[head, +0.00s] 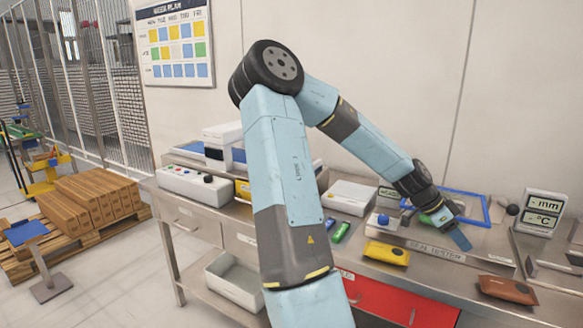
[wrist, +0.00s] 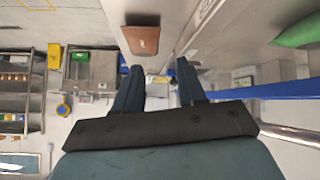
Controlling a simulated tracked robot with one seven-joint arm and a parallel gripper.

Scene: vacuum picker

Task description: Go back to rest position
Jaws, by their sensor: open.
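My arm reaches over the workbench, and my gripper (head: 459,236) is at its right part, pointing down and to the right near the label strip of the tester. In the wrist view my gripper (wrist: 158,78) shows two dark blue fingers spread apart with nothing between them. A brown pouch (head: 507,289) lies on the bench to the right of and in front of my gripper. The pouch also shows beyond the fingers in the wrist view (wrist: 142,40).
A yellow pouch (head: 387,253) lies on the bench left of my gripper. A blue frame (head: 474,196) stands close behind it. A display with mm and °C (head: 543,212) stands at the right. A red drawer (head: 385,302) is below the bench top. Open air lies above the bench.

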